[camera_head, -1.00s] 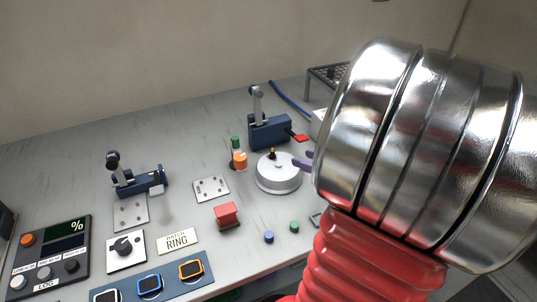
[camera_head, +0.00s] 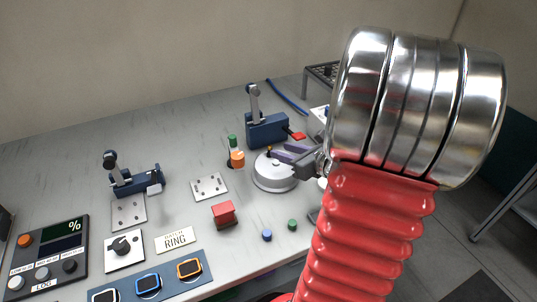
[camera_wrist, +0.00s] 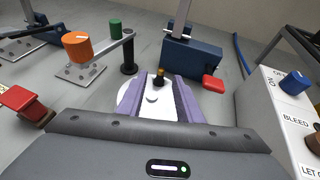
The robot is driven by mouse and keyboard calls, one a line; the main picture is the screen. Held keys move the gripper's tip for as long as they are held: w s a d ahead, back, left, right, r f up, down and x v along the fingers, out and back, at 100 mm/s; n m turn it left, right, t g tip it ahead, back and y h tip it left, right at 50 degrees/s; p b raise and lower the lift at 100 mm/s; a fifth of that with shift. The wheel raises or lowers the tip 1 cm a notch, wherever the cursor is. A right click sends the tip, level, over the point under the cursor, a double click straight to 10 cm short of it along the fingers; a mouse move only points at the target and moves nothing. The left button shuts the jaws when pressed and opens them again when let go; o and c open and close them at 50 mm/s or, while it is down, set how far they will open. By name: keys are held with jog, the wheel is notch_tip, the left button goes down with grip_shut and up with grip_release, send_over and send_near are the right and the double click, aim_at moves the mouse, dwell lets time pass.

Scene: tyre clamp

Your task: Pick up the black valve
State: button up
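The valve, a small dark upright piece with a brass-coloured part (camera_head: 269,150), stands on a round silver-white base (camera_head: 275,181). In the wrist view the valve (camera_wrist: 158,77) shows ahead, between the lines of my two purple fingers, over the pale top of the base (camera_wrist: 128,97). My gripper (camera_head: 287,152) is open and comes in from the right, over the base. In the wrist view my gripper (camera_wrist: 160,84) has a clear gap between its fingers, with nothing clamped. I cannot tell whether the fingertips reach the valve's sides.
A blue clamp with an upright lever (camera_head: 267,131) and red tab (camera_wrist: 213,83) stands behind the base. An orange knob (camera_head: 237,159) and green cap (camera_head: 233,141) are to its left. A red block (camera_head: 223,213) is in front. A white labelled box (camera_wrist: 285,125) stands right.

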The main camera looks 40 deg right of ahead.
aim_at(271, 148)
dwell(0.3)
jog(key=shift+x, duration=2.65)
jog(key=shift+d+f, duration=0.1)
grip_shut()
